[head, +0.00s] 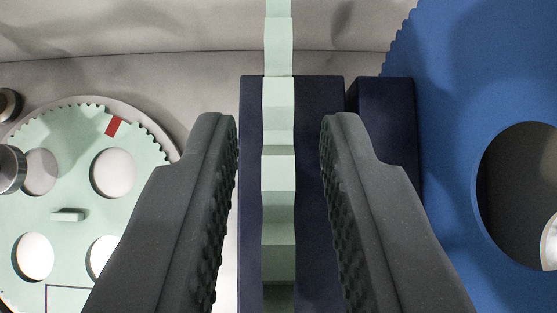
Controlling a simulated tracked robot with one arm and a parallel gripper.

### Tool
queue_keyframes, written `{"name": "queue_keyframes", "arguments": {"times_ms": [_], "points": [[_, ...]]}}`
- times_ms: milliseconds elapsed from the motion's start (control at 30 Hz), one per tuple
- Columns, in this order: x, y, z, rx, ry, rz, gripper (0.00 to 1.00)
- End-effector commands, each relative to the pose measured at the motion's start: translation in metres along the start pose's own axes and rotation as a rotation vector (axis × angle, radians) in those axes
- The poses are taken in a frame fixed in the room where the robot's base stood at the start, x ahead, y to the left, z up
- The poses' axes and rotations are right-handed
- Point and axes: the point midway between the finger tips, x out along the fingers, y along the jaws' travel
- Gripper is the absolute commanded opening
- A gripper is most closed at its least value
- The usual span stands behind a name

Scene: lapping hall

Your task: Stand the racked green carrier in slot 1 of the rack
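The racked green carrier (278,175) is seen edge-on in the head view, as a narrow pale green toothed strip running from the top edge to the bottom. It stands upright in a dark navy rack (318,100). My gripper (280,125) is open, with one dark ribbed finger on each side of the strip. A gap shows between the strip and each finger, so neither appears to touch it. The carrier's faces and lower part are hidden. I see no slot numbers, so I cannot tell which slot it stands in.
Another green carrier (75,165) with round holes and a red mark lies flat at the left. Metal knobs (10,168) are at the left edge. A large blue toothed disc (455,120) with a dark opening fills the right. A second navy block (385,105) adjoins the rack.

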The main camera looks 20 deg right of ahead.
Motion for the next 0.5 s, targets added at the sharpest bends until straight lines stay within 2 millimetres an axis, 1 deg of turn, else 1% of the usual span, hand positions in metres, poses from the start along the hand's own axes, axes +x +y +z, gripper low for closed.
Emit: {"name": "queue_keyframes", "arguments": {"times_ms": [333, 500], "points": [[-0.001, 0.0, 0.001, 0.0, -0.003, 0.0, 0.31], [-0.012, 0.0, 0.001, 0.0, -0.003, 0.0, 0.31]]}}
